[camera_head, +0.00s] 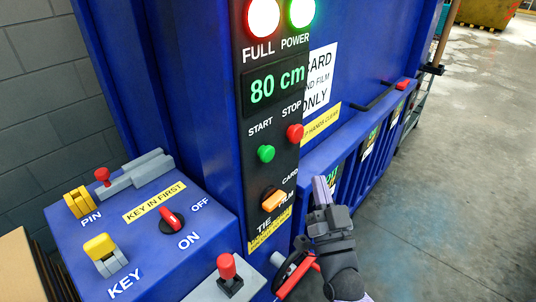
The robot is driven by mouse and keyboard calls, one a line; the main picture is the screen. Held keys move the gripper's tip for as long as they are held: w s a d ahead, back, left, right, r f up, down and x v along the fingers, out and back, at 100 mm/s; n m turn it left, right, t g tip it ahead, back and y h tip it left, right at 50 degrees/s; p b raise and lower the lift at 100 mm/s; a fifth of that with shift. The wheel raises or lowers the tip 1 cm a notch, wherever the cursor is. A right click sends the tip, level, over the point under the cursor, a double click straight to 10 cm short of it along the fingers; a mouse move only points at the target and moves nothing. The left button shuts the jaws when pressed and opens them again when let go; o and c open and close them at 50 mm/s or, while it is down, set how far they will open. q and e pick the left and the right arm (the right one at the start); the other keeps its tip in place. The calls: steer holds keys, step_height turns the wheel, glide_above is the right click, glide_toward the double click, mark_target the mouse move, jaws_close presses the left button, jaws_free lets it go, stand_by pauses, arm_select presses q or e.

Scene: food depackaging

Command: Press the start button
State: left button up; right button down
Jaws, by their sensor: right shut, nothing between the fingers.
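The green start button (266,153) sits on the black control panel (257,190) of a blue machine, under the label START. The red stop button (295,132) is to its upper right. My right gripper (321,189) is shut and empty, pointing up the picture. It is to the right of and below the start button, apart from it in the picture, and overlaps the blue slatted front. My left gripper is not in view.
An orange selector (272,199) sits below the start button. The display (277,86) reads 80 cm, with lit red and green lamps above. A blue box (140,225) at left carries a yellow key, a pin and a red ON/OFF switch. Open floor (460,190) is at right.

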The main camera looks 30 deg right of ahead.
mark_target(266, 153)
steer(key=w+a+b, duration=0.2)
steer(key=w+a, duration=0.1)
steer(key=w, duration=0.5)
steer(key=shift+a+b, duration=0.15)
steer(key=shift+b, duration=0.25)
stand_by(0.7)
stand_by(1.0)
steer(key=shift+w, duration=0.15)
